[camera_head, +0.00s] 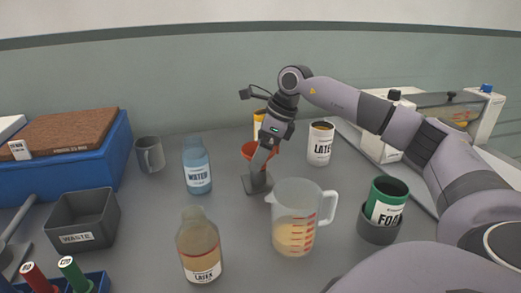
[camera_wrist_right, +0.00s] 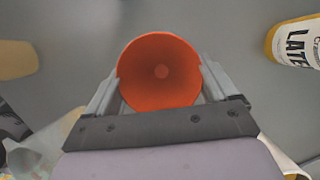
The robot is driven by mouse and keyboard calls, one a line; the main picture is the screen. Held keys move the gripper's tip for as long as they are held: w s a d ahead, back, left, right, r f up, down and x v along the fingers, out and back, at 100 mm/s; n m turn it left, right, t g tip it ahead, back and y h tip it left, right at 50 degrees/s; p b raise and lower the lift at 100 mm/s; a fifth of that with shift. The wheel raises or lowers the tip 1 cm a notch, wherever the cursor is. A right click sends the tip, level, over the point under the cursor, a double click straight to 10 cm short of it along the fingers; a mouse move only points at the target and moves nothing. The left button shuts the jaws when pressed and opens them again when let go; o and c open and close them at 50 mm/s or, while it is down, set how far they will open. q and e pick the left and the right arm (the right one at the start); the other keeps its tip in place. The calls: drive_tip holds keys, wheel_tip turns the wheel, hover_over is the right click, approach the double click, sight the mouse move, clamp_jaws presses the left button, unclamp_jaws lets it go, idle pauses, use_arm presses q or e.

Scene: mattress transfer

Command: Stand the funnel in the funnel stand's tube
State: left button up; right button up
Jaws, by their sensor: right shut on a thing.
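The orange-red funnel (camera_head: 248,152) is in the middle of the head view, partly hidden by my right gripper (camera_head: 262,163). In the right wrist view the funnel (camera_wrist_right: 160,72) shows its open round mouth between the two fingers of my right gripper (camera_wrist_right: 160,88), which is shut on it. The dark grey funnel stand (camera_head: 257,183) is on the table directly below. The gripper and funnel hide the stand's tube top, so I cannot tell whether the spout is inside the tube. My left gripper is not in view.
A measuring jug (camera_head: 293,222) stands in front of the stand, close by. A water bottle (camera_head: 197,166) is to the left, a latex can (camera_head: 320,144) to the right, and a yellow container (camera_head: 259,121) behind.

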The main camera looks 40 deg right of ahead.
drive_tip(key=shift+f, duration=0.15)
drive_tip(key=o, duration=0.8)
drive_tip(key=shift+v, duration=3.6)
